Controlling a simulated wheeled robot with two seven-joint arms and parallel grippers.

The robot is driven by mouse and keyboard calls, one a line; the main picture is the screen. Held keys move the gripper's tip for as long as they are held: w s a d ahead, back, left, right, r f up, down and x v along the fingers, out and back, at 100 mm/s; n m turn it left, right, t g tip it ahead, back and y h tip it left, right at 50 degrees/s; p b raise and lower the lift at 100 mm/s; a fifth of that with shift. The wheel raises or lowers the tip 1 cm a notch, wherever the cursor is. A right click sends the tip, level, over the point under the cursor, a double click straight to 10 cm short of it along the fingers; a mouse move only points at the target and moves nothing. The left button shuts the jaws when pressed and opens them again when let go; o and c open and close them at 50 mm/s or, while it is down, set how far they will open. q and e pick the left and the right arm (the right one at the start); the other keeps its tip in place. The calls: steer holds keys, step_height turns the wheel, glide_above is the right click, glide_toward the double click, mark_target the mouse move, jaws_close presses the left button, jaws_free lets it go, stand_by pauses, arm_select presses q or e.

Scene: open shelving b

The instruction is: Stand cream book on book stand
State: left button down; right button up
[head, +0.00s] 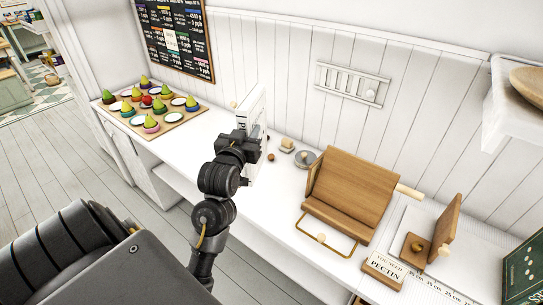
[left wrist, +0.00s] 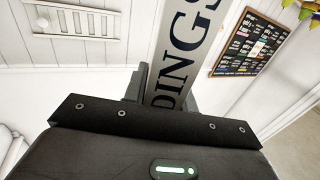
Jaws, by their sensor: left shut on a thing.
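The cream book (head: 256,108) is upright above or on the white counter, left of the book stand; I cannot tell whether its lower edge touches the counter. My left gripper (head: 243,140) is shut on it and hides part of its near side. In the left wrist view the book's pale face with large dark letters (left wrist: 184,50) rises between the fingers. The wooden book stand (head: 350,188) stands on the counter to the right, with a tilted back and a wire front bar. It looks empty. My right gripper is not in view.
A board with pears and coloured cups (head: 150,108) lies at the left end. Small items and a round grey tin (head: 305,158) lie between book and stand. A pectin sign (head: 384,268), wooden bookend-like piece (head: 440,232) and green box (head: 524,270) are at the right.

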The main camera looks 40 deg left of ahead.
arm_select(q)
steer(key=w+f+p, duration=0.1)
steer(key=w+f, duration=0.5)
steer(key=w, duration=0.3)
steer(key=shift+d+f, duration=0.2)
steer(key=shift+f, duration=0.2)
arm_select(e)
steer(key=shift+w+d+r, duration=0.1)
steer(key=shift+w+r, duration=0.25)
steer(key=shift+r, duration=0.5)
arm_select(q)
step_height(320, 180, down, 4)
steer(key=shift+w+r+p, duration=0.1)
steer(key=shift+r+p, duration=0.15)
steer(key=shift+p, duration=0.35)
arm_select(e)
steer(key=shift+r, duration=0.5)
arm_select(q)
steer(key=shift+f, duration=0.1)
steer(key=c, duration=1.1)
jaws_free()
steer(key=shift+f, duration=0.1)
